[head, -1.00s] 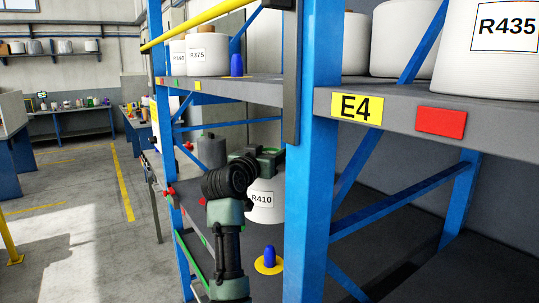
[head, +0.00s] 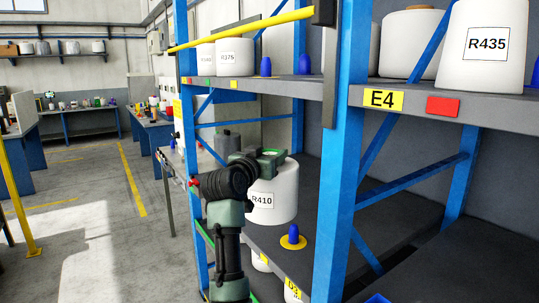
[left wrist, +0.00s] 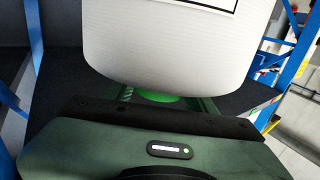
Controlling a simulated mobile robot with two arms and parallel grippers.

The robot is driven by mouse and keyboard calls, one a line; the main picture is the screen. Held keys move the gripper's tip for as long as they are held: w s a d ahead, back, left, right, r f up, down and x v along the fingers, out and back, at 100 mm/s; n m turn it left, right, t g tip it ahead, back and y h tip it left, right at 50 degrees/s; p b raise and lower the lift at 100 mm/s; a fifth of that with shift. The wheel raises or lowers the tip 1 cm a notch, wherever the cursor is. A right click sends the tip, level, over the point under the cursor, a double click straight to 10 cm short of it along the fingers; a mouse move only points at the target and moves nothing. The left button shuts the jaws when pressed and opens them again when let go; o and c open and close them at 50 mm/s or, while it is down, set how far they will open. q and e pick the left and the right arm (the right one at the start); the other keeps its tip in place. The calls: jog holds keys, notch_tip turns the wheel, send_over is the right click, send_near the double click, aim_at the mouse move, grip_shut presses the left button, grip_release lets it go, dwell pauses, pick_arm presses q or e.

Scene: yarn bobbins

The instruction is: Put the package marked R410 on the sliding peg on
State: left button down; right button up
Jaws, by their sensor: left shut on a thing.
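The white package marked R410 (head: 285,192) is upright at the middle shelf of the blue rack. My left gripper (head: 262,158) is shut on it at its top end, with the arm in front of its left side. In the left wrist view the package's white body (left wrist: 180,50) fills the upper middle, with a green part (left wrist: 158,98) between the fingers; the fingertips are hidden. A blue peg (head: 293,231) on a yellow disc stands on that shelf, right of and nearer than the package. I cannot tell whether the package touches the shelf. My right gripper is not in view.
A blue upright (head: 341,160) stands right of the peg. The upper shelf (head: 275,84) holds packages and blue pegs, with a yellow bar (head: 240,30) before it. The floor at left is open.

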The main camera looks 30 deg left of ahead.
pick_arm(q)
jog(key=s+d+f+m+h, duration=0.1)
jog(key=s+d+f, duration=1.1)
jog(key=s+f, duration=0.2)
jog(key=s+d+f+m+h, duration=0.1)
jog(key=s+d+f+h, duration=0.1)
jog(key=s+d+f, duration=1)
jog(key=s+f, duration=0.2)
jog(key=s, duration=0.3)
jog(key=shift+s+d+f+t, duration=0.25)
jog(key=shift+s+d+t, duration=0.05)
jog(key=shift+s+d, duration=0.1)
